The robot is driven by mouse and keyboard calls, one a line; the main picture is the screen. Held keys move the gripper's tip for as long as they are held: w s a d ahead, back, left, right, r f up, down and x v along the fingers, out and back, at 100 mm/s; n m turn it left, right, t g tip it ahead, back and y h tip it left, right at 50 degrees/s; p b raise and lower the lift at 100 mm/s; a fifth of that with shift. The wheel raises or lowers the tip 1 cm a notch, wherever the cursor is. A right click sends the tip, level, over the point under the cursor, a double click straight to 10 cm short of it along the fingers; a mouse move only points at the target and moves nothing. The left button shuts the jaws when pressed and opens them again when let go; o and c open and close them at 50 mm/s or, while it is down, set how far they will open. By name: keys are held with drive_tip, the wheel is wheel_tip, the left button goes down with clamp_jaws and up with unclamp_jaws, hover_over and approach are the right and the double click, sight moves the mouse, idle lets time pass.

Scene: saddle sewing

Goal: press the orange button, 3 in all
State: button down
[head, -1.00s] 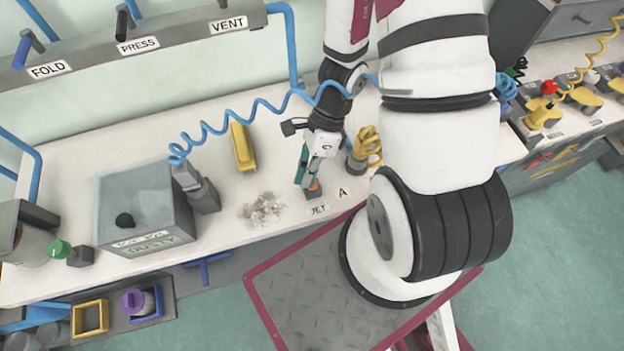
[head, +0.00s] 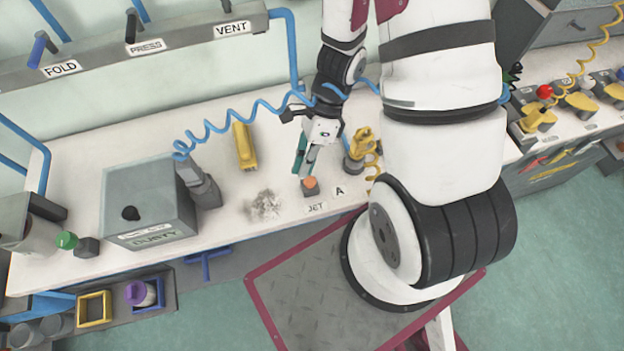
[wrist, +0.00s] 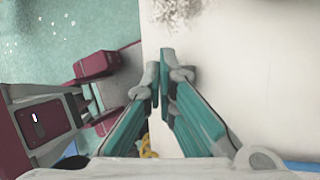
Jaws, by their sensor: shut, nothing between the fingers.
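The orange button (head: 311,182) sits on a small dark block at the front of the white bench, behind the JET label (head: 316,207). Its top is uncovered in the head view. My gripper (head: 301,173), with teal fingers, is shut and empty. In the head view its tips are just above and left of the button, apart from it or nearly so; the exact height gap is hard to tell. In the wrist view my gripper (wrist: 160,65) shows its fingers together, and no orange shows there.
A grey dust pile (head: 265,204) lies left of the button. A yellow bar (head: 243,146) and a grey box marked DUSTY (head: 150,212) stand farther left. A yellow coiled tool (head: 361,145) stands close on the right. A blue coiled hose hangs behind.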

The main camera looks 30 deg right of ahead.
drive_tip(key=shift+r+p, duration=0.45)
drive_tip(key=shift+r, duration=0.9)
idle(0.9)
wheel_tip(320, 180, up, 4)
drive_tip(key=shift+f+p, duration=0.1)
drive_tip(key=shift+p, duration=0.85)
drive_tip(key=b, duration=0.3)
approach(305, 180)
drive_tip(key=shift+s+a+f, duration=0.3)
drive_tip(key=shift+a+f, duration=0.4)
drive_tip(key=shift+a, duration=0.05)
drive_tip(key=shift+s+a+f, duration=0.35)
drive_tip(key=shift+a+f, duration=0.35)
drive_tip(key=shift+a, duration=0.1)
drive_tip(key=shift+s+a+f, duration=0.3)
drive_tip(key=shift+a+f, duration=0.4)
drive_tip(key=shift+a, duration=0.05)
